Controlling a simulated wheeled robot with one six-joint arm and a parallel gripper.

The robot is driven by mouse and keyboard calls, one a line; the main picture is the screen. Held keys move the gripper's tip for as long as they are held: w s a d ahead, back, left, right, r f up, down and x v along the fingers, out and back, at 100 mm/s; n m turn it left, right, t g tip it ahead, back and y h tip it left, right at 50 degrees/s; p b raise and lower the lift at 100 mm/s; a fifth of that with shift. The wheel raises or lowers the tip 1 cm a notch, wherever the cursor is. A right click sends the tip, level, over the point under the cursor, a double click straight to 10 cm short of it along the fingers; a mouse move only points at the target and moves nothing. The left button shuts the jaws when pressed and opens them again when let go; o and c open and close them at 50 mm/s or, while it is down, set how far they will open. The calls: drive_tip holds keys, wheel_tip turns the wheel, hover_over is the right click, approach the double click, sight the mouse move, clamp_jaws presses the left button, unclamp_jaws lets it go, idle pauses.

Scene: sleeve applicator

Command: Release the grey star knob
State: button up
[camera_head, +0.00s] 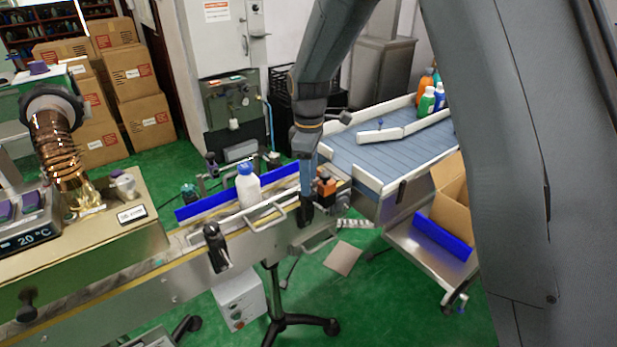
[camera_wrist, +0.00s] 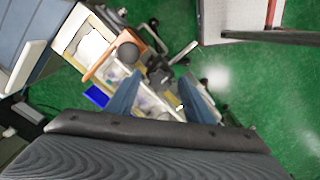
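My gripper (camera_head: 307,200) points down at the right end of the bottle conveyor, beside an orange block (camera_head: 326,187) with a dark top. In the wrist view its two blue fingers (camera_wrist: 160,84) stand well apart with a clear gap, and nothing is visibly clamped. Dark metal fittings (camera_wrist: 158,72) show beyond the gap. A dark grey round piece (camera_wrist: 128,52) lies just up and left of the fingertips. I cannot make out a star shape, so I cannot tell whether this is the grey star knob. In the head view the arm hides part of this area.
A white bottle with a blue cap (camera_head: 248,186) stands on the conveyor (camera_head: 120,285) by a blue guide rail (camera_head: 207,204). A wide grey-blue belt (camera_head: 385,160) with white rails lies right. An open carton (camera_head: 452,196) stands beside it. Green floor (camera_head: 395,310) is open in front.

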wheel_tip(320, 180, up, 8)
drive_tip(key=shift+f+b, duration=0.1)
drive_tip(key=shift+b, duration=1)
drive_tip(key=s+d+f+m, duration=0.3)
drive_tip(key=s+d+m, duration=0.4)
drive_tip(key=s, duration=0.4)
drive_tip(key=s+d+f+m+t, duration=0.1)
drive_tip(key=s+d+f+m, duration=0.2)
drive_tip(key=s+d+m, duration=0.4)
drive_tip(key=s+d, duration=0.2)
drive_tip(key=s, duration=0.2)
drive_tip(key=shift+s+d+f+m, duration=0.2)
drive_tip(key=shift+f+m, duration=0.1)
